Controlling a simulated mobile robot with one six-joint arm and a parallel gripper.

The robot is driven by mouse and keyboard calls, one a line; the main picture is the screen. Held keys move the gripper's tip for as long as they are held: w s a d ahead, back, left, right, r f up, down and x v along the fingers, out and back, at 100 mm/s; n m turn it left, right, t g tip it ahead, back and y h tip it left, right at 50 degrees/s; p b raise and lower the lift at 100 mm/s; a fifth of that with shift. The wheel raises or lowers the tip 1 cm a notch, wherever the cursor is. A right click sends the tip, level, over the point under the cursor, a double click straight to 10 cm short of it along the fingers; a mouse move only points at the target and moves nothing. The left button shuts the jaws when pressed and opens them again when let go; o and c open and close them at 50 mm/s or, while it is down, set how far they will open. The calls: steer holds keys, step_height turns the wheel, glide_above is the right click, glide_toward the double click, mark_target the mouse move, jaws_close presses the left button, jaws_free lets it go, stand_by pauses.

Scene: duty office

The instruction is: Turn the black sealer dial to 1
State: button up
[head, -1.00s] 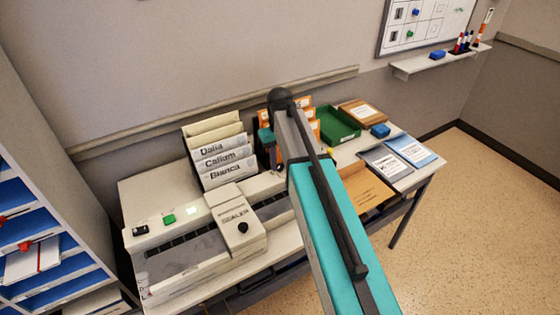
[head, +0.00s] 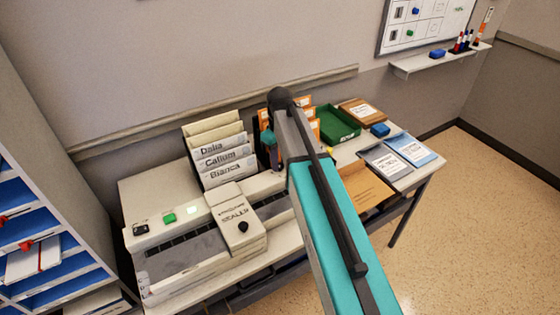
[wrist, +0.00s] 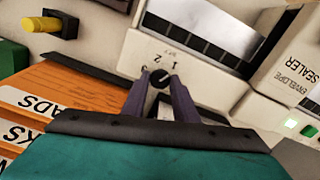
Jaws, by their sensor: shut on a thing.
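The small black dial (wrist: 158,76) sits on the pale face of the envelope sealer (wrist: 205,84), with printed figures 1, 2 and 3 beside it in the wrist view. My gripper (wrist: 160,82) has its two purple-grey fingers shut on the dial, one on each side. I cannot clearly make out which figure the dial's mark points at. In the head view the sealer (head: 185,258) stands along the front of the table, and my arm hides the dial and fingertips. A separate black knob (head: 243,227) shows on the sealer's raised box.
Orange folders (wrist: 70,95) stand close beside my gripper. A black block with a yellow knob (wrist: 42,24) is near them. Named files (head: 222,160) stand behind the sealer. A green tray (head: 338,124) and a brown envelope (head: 366,188) lie to the right.

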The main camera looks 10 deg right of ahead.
steer(key=o, duration=1)
steer(key=shift+r, duration=0.15)
step_height(320, 180, up, 14)
steer(key=b, duration=0.3)
steer(key=shift+f, duration=0.2)
